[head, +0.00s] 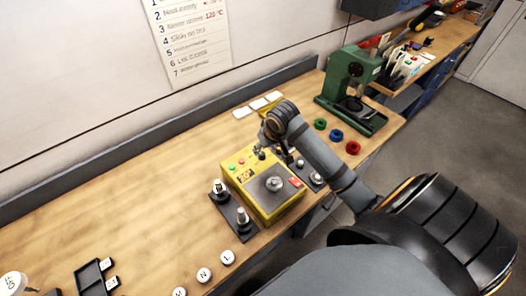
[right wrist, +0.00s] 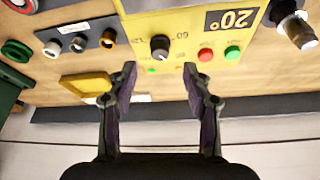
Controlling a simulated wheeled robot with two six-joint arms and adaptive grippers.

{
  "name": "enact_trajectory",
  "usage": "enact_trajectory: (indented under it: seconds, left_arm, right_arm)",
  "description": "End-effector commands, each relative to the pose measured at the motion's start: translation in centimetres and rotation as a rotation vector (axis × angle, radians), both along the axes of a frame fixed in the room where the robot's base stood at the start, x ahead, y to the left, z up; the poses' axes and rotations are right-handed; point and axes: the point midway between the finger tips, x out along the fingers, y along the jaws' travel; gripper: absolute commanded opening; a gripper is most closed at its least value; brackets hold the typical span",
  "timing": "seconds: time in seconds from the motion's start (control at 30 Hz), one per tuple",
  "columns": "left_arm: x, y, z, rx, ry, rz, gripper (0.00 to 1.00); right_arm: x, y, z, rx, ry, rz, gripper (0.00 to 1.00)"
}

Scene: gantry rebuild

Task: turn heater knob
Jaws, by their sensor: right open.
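In the head view my right gripper (head: 262,146) is above the panel's back edge. My left gripper is out of view.
A black stand with metal fittings (head: 240,222) is left of the heater. A green press (head: 350,85) stands at the back right, near green, blue and red rings (head: 337,135). White pieces (head: 258,105) lie near the wall. The bench's left middle is clear.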

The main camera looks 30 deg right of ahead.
Motion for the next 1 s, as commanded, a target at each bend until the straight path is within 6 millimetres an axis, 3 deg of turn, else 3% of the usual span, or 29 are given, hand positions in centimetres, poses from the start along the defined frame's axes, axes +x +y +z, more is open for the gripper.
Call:
enact_trajectory:
  seconds: [0.1,0.3,1.0]
  left_arm:
    - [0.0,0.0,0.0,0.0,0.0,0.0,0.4]
    - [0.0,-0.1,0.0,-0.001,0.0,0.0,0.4]
    - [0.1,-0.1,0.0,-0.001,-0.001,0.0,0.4]
  right_arm:
    - [-1.0,0.0,2.7,-0.006,-0.002,0.002,0.5]
    - [-2.2,0.1,5.5,-0.003,-0.001,0.0,0.5]
    - [-2.5,0.3,6.0,0.0,0.001,0.0,0.5]
